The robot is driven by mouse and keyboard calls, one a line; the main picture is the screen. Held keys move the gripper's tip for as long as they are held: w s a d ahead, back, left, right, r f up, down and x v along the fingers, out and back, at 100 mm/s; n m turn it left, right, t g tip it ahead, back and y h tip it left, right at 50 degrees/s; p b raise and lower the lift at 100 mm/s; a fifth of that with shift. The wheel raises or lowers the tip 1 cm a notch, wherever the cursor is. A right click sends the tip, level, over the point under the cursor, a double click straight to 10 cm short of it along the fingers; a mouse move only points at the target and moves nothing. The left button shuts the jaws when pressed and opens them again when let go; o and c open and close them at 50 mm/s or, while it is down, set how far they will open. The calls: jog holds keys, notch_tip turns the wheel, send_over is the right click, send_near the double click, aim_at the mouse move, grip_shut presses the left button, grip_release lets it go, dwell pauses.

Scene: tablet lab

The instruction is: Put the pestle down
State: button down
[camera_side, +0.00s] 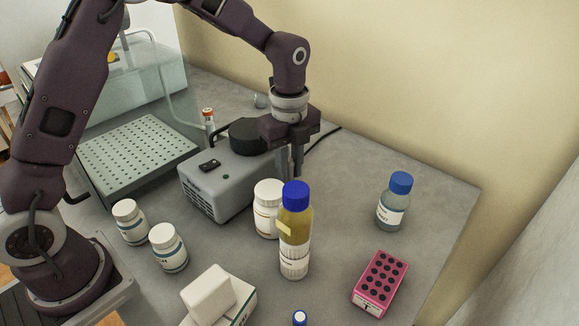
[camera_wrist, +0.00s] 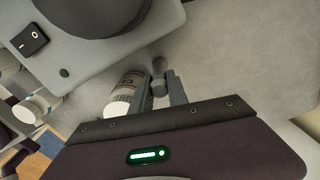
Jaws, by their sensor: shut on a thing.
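My gripper (camera_side: 291,168) points down just right of the grey machine, behind the white bottle and the amber bottle in the side view. In the wrist view, my gripper (camera_wrist: 160,80) is shut on the grey pestle (camera_wrist: 158,85), whose rounded end shows between the two fingers. In the side view I cannot make out the pestle; the bottles in front hide the area below the fingertips. Whether the pestle touches the table I cannot tell.
The grey machine (camera_side: 222,185) with a black round top stands close on the left. A white bottle (camera_side: 267,210) and an amber blue-capped bottle (camera_side: 295,235) stand in front. A clear blue-capped bottle (camera_side: 393,205) and a pink rack (camera_side: 380,283) are right. Bare table (camera_side: 345,180) lies between.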

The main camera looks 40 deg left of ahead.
jog(key=shift+f, duration=0.1)
jog(key=c, duration=1.3)
grip_release()
notch_tip(320, 180, up, 12)
jog(key=shift+r, duration=0.25)
jog(key=s+a+r+n+t, duration=0.2)
jog(key=s+r+n, duration=0.1)
jog(key=s+n, duration=0.3)
jog(key=s+a+r+n+t, duration=0.1)
jog(key=s+r+n, duration=0.3)
jog(key=s, duration=0.4)
jog(key=s+f+n+t, duration=0.1)
jog(key=s+n, duration=0.2)
jog(key=s, duration=0.1)
jog(key=s+a+f+n, duration=0.1)
jog(key=s+n, duration=0.3)
jog(key=s+f+n+t, duration=0.1)
jog(key=s+f+n, duration=0.1)
jog(key=s+n, duration=0.2)
jog(key=shift+s+a+f+t, duration=0.1)
jog(key=shift+s+a+t, duration=0.2)
jog(key=shift+s, duration=0.1)
